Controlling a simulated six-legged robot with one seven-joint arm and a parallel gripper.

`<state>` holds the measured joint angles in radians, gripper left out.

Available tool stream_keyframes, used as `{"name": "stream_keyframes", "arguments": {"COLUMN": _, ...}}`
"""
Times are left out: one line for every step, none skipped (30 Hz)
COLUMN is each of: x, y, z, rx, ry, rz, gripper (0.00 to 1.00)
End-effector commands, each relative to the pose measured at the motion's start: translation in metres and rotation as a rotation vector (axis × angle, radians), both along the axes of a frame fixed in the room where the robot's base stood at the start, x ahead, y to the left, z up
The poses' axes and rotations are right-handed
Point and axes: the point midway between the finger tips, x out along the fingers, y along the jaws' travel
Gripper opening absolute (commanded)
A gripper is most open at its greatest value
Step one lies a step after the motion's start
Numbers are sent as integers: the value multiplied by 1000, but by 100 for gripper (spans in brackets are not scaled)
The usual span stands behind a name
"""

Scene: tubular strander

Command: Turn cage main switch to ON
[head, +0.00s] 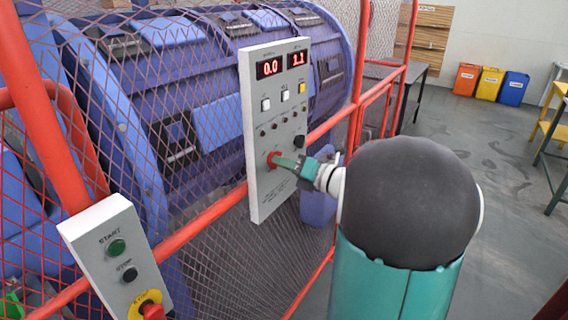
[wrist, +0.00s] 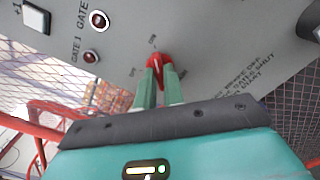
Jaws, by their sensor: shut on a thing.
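The red switch knob (head: 273,159) is low on the grey control panel (head: 262,197). In the wrist view the red knob (wrist: 158,61) lies between the two green fingers of my gripper (wrist: 160,82). My gripper (head: 284,163) reaches the panel from the right in the head view and is shut on the knob. Small printed labels surround the knob in the wrist view, but they are too blurred to read surely. The fingers hide part of the knob, and I cannot tell its exact position.
The panel has red displays (head: 283,64), a black knob (head: 299,141) and several buttons. A red-framed mesh fence stands around the blue strander (head: 204,120). A start/stop box (head: 117,258) is at lower left. Grey floor (head: 490,150) is open at right.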

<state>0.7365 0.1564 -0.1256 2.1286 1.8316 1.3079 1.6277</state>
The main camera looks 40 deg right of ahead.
Motion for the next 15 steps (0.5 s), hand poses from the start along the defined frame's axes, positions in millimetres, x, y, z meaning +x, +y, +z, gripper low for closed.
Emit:
{"name": "stream_keyframes", "arguments": {"x": -1, "y": -1, "z": -1, "rx": 2, "ry": 2, "rz": -1, "gripper": 0}}
{"name": "stream_keyframes", "arguments": {"x": -1, "y": -1, "z": -1, "rx": 1, "ry": 2, "rz": -1, "gripper": 0}}
{"name": "stream_keyframes", "arguments": {"x": -1, "y": -1, "z": -1, "rx": 1, "ry": 2, "rz": -1, "gripper": 0}}
{"name": "stream_keyframes", "arguments": {"x": -1, "y": -1, "z": -1, "rx": 1, "ry": 2, "rz": -1, "gripper": 14}}
{"name": "stream_keyframes", "arguments": {"x": -1, "y": -1, "z": -1, "rx": 1, "ry": 2, "rz": -1, "gripper": 20}}
{"name": "stream_keyframes", "arguments": {"x": -1, "y": 0, "z": -1, "rx": 1, "ry": 2, "rz": -1, "gripper": 28}}
{"name": "stream_keyframes", "arguments": {"x": -1, "y": 0, "z": -1, "rx": 1, "ry": 2, "rz": -1, "gripper": 32}}
{"name": "stream_keyframes", "arguments": {"x": -1, "y": 0, "z": -1, "rx": 0, "ry": 2, "rz": -1, "gripper": 32}}
{"name": "stream_keyframes", "arguments": {"x": -1, "y": 0, "z": -1, "rx": 1, "ry": 1, "rz": -1, "gripper": 32}}
{"name": "stream_keyframes", "arguments": {"x": -1, "y": 0, "z": -1, "rx": 1, "ry": 1, "rz": -1, "gripper": 32}}
{"name": "stream_keyframes", "arguments": {"x": 0, "y": 0, "z": -1, "rx": 1, "ry": 1, "rz": -1, "gripper": 32}}
{"name": "stream_keyframes", "arguments": {"x": 0, "y": 0, "z": 0, "rx": 1, "ry": 1, "rz": -1, "gripper": 32}}
{"name": "stream_keyframes", "arguments": {"x": 0, "y": 0, "z": 0, "rx": 0, "ry": 1, "rz": -1, "gripper": 32}}
{"name": "stream_keyframes", "arguments": {"x": 0, "y": 0, "z": 0, "rx": 0, "ry": 1, "rz": -1, "gripper": 32}}
{"name": "stream_keyframes", "arguments": {"x": -1, "y": 0, "z": 0, "rx": 0, "ry": 1, "rz": -1, "gripper": 32}}
